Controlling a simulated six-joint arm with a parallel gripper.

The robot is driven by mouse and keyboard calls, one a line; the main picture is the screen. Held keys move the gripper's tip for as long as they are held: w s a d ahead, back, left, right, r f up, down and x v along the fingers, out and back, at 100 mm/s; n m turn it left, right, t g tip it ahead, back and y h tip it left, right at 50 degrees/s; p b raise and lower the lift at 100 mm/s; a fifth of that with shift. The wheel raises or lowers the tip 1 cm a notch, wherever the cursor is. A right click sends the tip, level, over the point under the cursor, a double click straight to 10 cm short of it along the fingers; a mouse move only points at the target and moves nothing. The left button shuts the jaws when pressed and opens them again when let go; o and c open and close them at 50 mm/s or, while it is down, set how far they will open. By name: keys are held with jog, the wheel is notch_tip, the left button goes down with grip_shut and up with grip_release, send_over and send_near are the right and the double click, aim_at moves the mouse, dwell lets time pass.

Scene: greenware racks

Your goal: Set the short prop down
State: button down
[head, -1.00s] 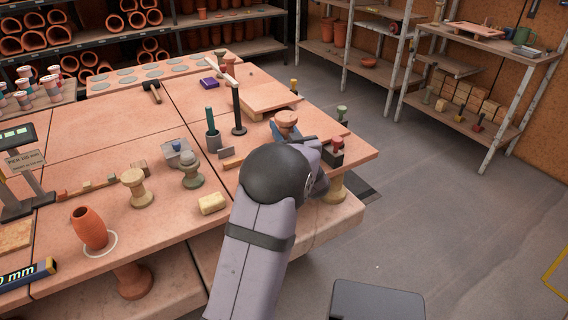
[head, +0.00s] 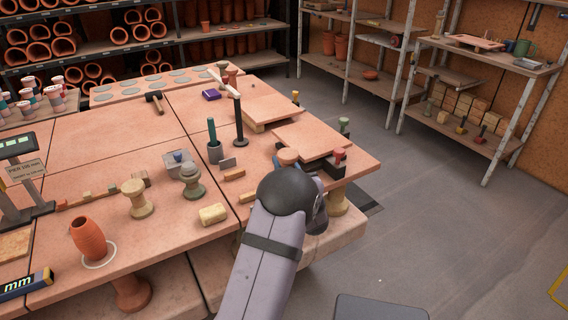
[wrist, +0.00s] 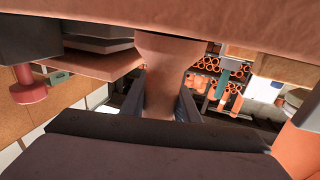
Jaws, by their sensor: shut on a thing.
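The short prop (wrist: 172,65) is a terracotta piece with a narrow waist and a flared end. My gripper (wrist: 160,98) is shut on its waist, one finger on each side. The wrist view looks upside down, with the tabletop (wrist: 230,18) across its top. The flared foot is at or very near this surface; I cannot tell whether it touches. In the head view only the prop's round top (head: 288,156) shows above my dark wrist, and the fingers are mostly hidden. The prop appears upright near the table's front right edge.
A raised slab (head: 312,138) lies just behind the prop. A black block with a red knob (head: 338,157) stands right of it, also in the wrist view (wrist: 28,90). A pale block (head: 213,214), a spool-shaped prop (head: 137,199) and a grey-green piece (head: 190,180) stand left.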

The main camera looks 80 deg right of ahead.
jog(key=shift+f, duration=0.1)
jog(key=c, duration=1.4)
grip_release()
jog(key=shift+o, duration=0.2)
jog(key=shift+r, duration=0.2)
jog(key=v, duration=1.2)
jog(key=shift+f, duration=0.1)
